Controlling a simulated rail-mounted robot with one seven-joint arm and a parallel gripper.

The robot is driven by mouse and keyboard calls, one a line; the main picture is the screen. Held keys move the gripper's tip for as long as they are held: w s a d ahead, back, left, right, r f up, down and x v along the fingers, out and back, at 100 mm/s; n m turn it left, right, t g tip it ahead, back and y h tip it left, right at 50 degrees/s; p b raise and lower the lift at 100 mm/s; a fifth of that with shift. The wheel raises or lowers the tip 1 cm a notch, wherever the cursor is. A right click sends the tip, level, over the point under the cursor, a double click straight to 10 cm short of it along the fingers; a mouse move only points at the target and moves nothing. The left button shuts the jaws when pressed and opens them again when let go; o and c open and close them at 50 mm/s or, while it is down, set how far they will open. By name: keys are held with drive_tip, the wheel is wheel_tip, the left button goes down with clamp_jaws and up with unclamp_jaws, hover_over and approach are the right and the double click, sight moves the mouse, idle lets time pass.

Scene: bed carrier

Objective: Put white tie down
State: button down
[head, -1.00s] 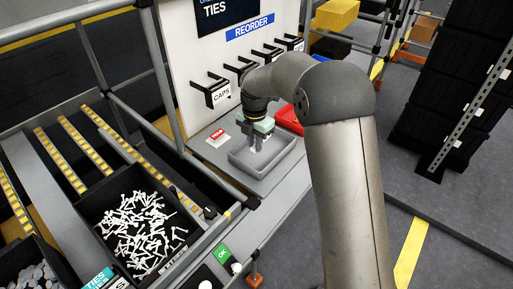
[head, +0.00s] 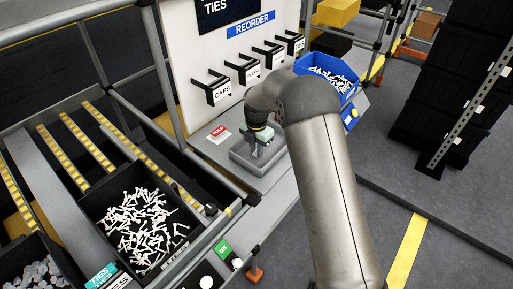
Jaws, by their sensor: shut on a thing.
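My gripper (head: 257,151) points down into a shallow grey tray (head: 243,162) on the workbench below the label board. It is shut on a white tie, which is small and mostly hidden by the fingers. I cannot tell whether the tie touches the tray floor. Many loose white ties lie in a black bin (head: 100,208) at the lower left, labelled TIES.
A blue bin (head: 345,97) of white pieces stands at the bench's right end. Labelled hooks (head: 222,91) stick out from the board behind. A guard rail (head: 158,70) runs at the left.

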drive_tip(key=c, duration=1.3)
unclamp_jaws()
drive_tip(key=shift+f, duration=0.1)
wheel_tip(320, 180, up, 12)
drive_tip(key=s+d+r+m, duration=0.5)
drive_tip(key=s+d+m, duration=0.1)
drive_tip(key=s, duration=0.1)
drive_tip(key=s+d+m, duration=0.4)
drive_tip(key=s+m, duration=0.3)
drive_tip(key=s, duration=0.3)
drive_tip(key=s+d+f+m, duration=0.1)
drive_tip(key=s+d+m, duration=0.3)
drive_tip(key=s+m, duration=0.4)
drive_tip(key=s+d+f+m, duration=0.1)
drive_tip(key=s+d+m, duration=0.3)
drive_tip(key=s+m, duration=0.3)
drive_tip(key=shift+s+m+b, duration=0.3)
drive_tip(key=shift+s+b, duration=0.1)
drive_tip(key=shift+s, duration=2)
